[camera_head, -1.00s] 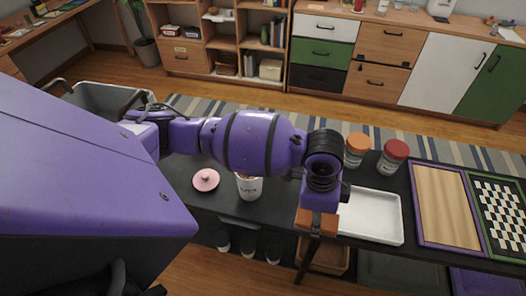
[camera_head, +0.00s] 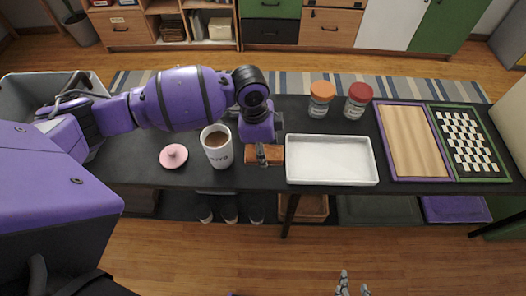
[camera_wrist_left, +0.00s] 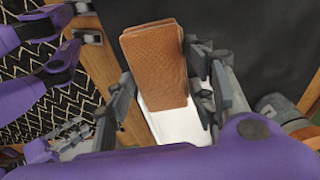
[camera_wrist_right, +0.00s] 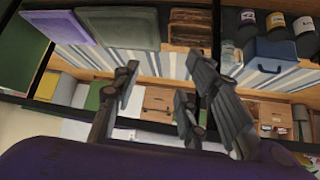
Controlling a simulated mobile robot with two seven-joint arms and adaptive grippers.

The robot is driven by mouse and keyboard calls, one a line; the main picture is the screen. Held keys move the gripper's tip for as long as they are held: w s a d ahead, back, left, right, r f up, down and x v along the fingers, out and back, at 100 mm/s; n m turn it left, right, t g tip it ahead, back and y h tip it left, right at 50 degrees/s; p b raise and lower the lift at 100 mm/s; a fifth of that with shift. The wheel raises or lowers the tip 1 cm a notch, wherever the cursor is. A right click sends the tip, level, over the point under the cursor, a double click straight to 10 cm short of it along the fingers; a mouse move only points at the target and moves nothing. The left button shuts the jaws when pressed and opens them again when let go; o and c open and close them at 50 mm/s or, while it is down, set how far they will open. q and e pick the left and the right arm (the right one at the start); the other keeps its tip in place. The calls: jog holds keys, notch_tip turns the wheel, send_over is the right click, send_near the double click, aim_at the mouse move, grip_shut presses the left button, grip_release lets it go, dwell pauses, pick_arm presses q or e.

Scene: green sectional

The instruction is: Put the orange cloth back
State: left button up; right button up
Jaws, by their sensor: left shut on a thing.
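The orange cloth (camera_head: 275,154) looks like a folded, textured orange-brown piece. My left gripper (camera_head: 263,154) is shut on it just left of the white tray (camera_head: 331,178). In the left wrist view the cloth (camera_wrist_left: 155,60) stands between the fingers, with part of the white tray (camera_wrist_left: 180,125) seen behind it. How high the cloth is above the dark table (camera_head: 130,165) I cannot tell. My right gripper (camera_head: 352,284) shows only its fingertips at the bottom of the head view, over the floor. In the right wrist view it (camera_wrist_right: 163,66) is open and empty.
Orange-lidded (camera_head: 320,98) and red-lidded (camera_head: 357,101) jars stand behind the tray. A wooden board (camera_head: 410,140) and chessboard (camera_head: 465,140) lie right. The white tray looks empty.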

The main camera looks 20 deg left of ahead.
pick_arm(q)
jog(key=w+f, duration=0.1)
jog(key=w+a+f, duration=0.1)
jog(key=shift+w+f, duration=0.1)
jog(key=shift+f, duration=0.25)
jog(key=shift+f+b, duration=0.3)
jog(key=shift+f, duration=1.2)
jog(key=shift+f, duration=0.15)
jog(key=o, duration=1)
